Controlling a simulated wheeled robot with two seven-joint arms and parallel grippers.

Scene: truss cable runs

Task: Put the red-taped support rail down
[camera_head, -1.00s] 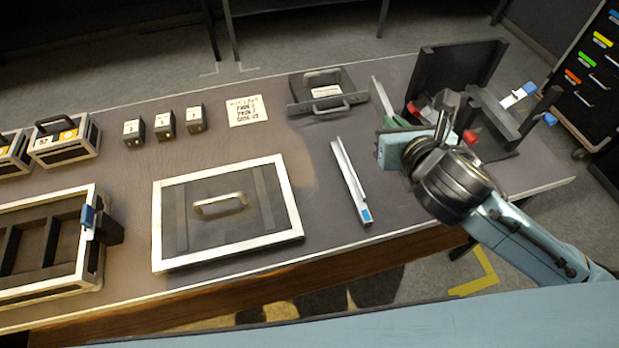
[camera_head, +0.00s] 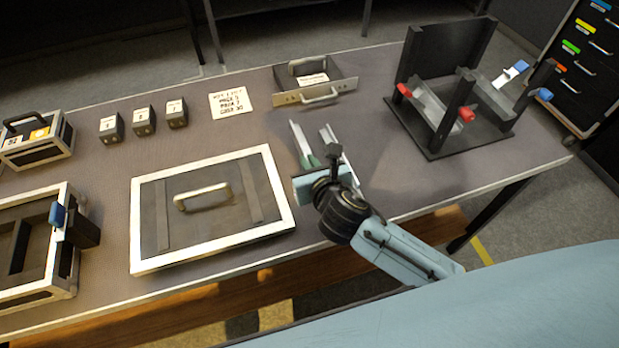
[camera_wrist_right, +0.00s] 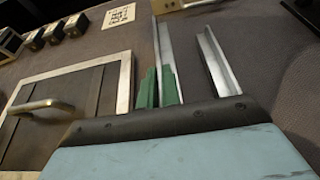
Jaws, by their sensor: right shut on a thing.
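My right gripper (camera_head: 310,166) is shut on a pale metal support rail (camera_head: 299,138), left of a second, similar rail (camera_head: 335,145). In the right wrist view, the green fingers (camera_wrist_right: 158,88) are around the near part of the held rail (camera_wrist_right: 165,45); the other rail (camera_wrist_right: 218,62) lies apart to the right, roughly parallel. No red tape shows on the held rail; its near end is hidden by the gripper. I cannot tell whether it touches the table. My left gripper is not in view.
A framed panel with a handle (camera_head: 280,213) lies left of my gripper. A small open drawer (camera_head: 290,98) stands behind the rails. A dark stand (camera_head: 442,148) with red and blue knobs is at right. Bare table (camera_head: 385,165) lies between the rails and stand.

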